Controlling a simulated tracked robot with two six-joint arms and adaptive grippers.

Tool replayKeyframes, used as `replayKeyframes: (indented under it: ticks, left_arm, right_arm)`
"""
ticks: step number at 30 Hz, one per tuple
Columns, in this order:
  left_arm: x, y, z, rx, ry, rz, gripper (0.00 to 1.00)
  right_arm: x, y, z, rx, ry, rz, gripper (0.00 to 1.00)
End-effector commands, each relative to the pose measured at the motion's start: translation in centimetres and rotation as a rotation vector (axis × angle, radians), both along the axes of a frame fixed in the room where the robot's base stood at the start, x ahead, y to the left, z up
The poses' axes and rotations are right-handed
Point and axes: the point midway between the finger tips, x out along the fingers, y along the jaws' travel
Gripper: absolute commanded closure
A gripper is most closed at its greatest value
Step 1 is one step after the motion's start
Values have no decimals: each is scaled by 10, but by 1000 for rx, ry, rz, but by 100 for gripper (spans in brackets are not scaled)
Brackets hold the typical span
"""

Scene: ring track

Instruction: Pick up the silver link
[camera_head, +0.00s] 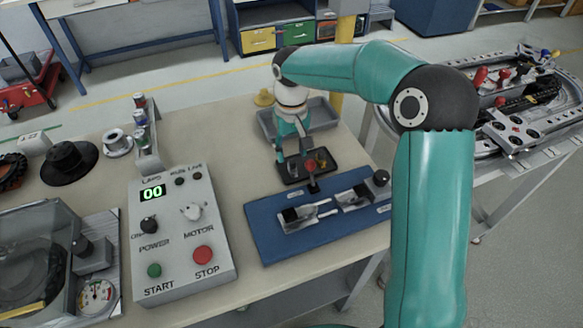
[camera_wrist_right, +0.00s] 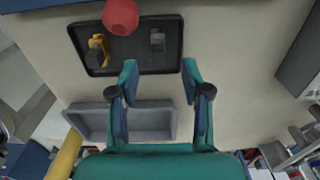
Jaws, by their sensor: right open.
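The silver link (camera_wrist_right: 157,41) lies on a small black tray (camera_wrist_right: 112,62), on its right side in the right wrist view. In the head view the link (camera_head: 292,168) is on the tray's left side, close to my fingers. My right gripper (camera_wrist_right: 159,78) is open and empty, its two fingers apart and pointing towards the tray's edge by the link. In the head view the right gripper (camera_head: 291,146) is above the tray's back edge. A yellow link (camera_wrist_right: 97,48) lies on the tray's other side. My left gripper is not in view.
A red round knob (camera_wrist_right: 121,15) stands over the tray's edge. A grey bin (camera_wrist_right: 92,122) is behind the tray. A blue mat (camera_head: 262,243) with metal fixtures lies in front, and a control box (camera_head: 184,270) is to the left.

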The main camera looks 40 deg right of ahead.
Motion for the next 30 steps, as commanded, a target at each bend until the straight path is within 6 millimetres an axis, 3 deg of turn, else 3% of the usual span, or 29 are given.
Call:
replayKeyframes:
  ticks: [9,18,27,30]
  left_arm:
    - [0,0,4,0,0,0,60]
    - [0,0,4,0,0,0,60]
    - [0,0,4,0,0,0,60]
    - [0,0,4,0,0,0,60]
  right_arm:
    - [-2,-1,-42,0,5,1,52]
    - [-2,-2,-47,0,2,0,52]
    - [-2,-2,-46,0,2,-1,100]
    - [-2,-2,-46,0,2,-1,100]
